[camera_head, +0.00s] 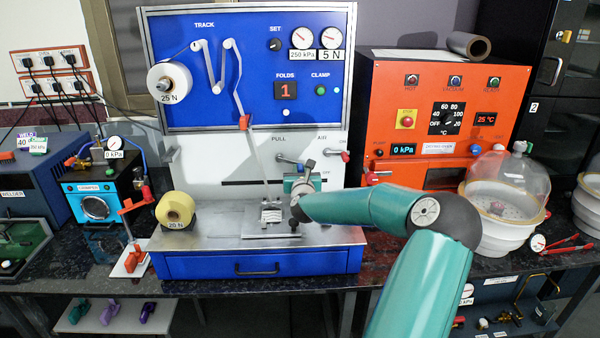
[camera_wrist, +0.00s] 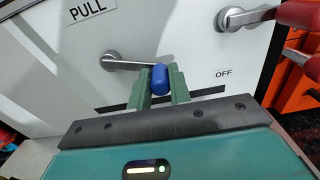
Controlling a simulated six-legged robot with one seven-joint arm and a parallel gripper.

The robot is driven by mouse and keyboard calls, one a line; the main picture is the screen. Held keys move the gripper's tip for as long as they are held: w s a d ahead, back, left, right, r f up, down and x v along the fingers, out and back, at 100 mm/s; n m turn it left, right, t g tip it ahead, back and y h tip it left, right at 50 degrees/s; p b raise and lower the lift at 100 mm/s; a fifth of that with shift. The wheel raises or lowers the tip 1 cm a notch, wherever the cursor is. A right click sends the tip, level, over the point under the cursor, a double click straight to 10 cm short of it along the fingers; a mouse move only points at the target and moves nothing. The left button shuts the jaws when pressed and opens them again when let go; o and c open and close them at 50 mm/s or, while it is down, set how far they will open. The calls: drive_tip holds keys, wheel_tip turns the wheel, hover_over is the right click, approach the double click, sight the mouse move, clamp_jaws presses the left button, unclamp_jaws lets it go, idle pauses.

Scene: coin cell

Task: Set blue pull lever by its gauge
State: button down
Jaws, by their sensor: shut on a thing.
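The pull lever has a blue grip (camera_wrist: 160,80) on a metal arm (camera_wrist: 125,63) that points right from its round pivot, under the PULL label, in the wrist view. My gripper (camera_wrist: 160,88) is shut on the blue grip, one green finger on each side. A gauge labelled 5 N (camera_head: 331,38) and a gauge labelled 250 kPa (camera_head: 302,38) are at the top right of the blue board. Their needles are too small to read exactly.
A red-handled lever (camera_wrist: 295,14) is right of my gripper, above the OFF label. A metal plate (camera_head: 270,216) lies on the bench below. An orange oven (camera_head: 440,85) stands close on the right. A yellow roll (camera_head: 175,209) sits at the left.

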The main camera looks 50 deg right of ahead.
wheel_tip(320, 180, up, 3)
drive_tip(key=n, duration=0.4)
drive_tip(key=shift+s+n, duration=0.1)
drive_tip(key=shift+n, duration=0.2)
drive_tip(key=shift+w+a+r+n, duration=0.1)
drive_tip(key=shift+r+n, duration=0.4)
drive_tip(key=shift+n, duration=0.4)
drive_tip(key=shift+w+r+n, duration=0.1)
drive_tip(key=shift+r+n, duration=0.35)
drive_tip(key=shift+n, duration=0.45)
drive_tip(key=c, duration=1.3)
unclamp_jaws()
drive_tip(key=v, duration=1.3)
drive_tip(key=shift+s+a, duration=0.3)
